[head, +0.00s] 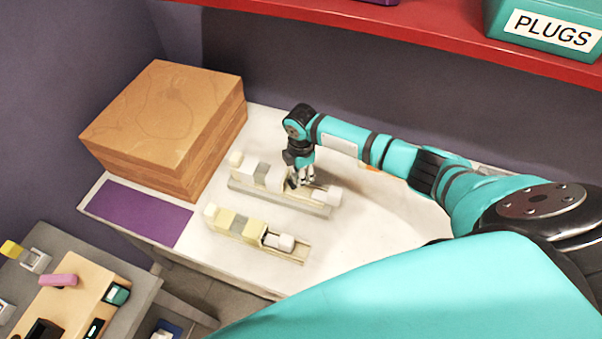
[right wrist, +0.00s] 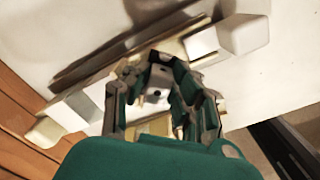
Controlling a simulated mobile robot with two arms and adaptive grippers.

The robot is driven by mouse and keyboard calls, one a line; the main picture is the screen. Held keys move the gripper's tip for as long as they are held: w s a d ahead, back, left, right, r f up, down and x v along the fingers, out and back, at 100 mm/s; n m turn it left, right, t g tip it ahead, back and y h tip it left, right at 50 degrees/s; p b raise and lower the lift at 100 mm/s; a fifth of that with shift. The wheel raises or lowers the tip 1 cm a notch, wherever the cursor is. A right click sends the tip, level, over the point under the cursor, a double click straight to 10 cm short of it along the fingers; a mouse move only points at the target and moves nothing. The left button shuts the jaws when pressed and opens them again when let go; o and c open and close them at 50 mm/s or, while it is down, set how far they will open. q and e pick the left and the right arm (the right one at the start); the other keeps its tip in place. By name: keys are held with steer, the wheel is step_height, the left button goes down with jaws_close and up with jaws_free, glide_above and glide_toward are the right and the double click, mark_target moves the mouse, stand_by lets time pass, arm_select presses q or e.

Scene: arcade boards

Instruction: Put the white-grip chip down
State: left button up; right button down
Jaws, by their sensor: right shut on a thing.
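My right gripper (head: 303,180) reaches down over the back board (head: 275,203), between its white blocks. In the right wrist view the gripper (right wrist: 158,76) is shut on a small whitish piece with dark spots, which I take for the white-grip chip (right wrist: 156,96). The fingers hide most of it, and I cannot tell whether it touches the board. A white block (head: 328,195) sits at the board's right end. Other white and grey blocks (head: 262,172) sit to the left of the fingers. My left gripper is not in view.
A second board (head: 255,245) with cream, grey and white blocks lies in front on the white table (head: 350,235). A wooden box (head: 165,120) and a purple mat (head: 137,212) are at left. A red shelf (head: 440,33) with a PLUGS bin (head: 535,25) overhangs behind.

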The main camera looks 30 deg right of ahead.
steer(key=shift+f+b, duration=1.1)
steer(key=shift+f, duration=0.65)
steer(key=shift+r+p, duration=1.85)
steer(key=shift+p, duration=0.1)
steer(key=shift+f, duration=0.15)
steer(key=shift+f+b, duration=1.35)
steer(key=shift+f, duration=0.35)
steer(key=shift+r+p, duration=1.85)
steer(key=shift+p, duration=0.05)
steer(key=shift+f, duration=0.1)
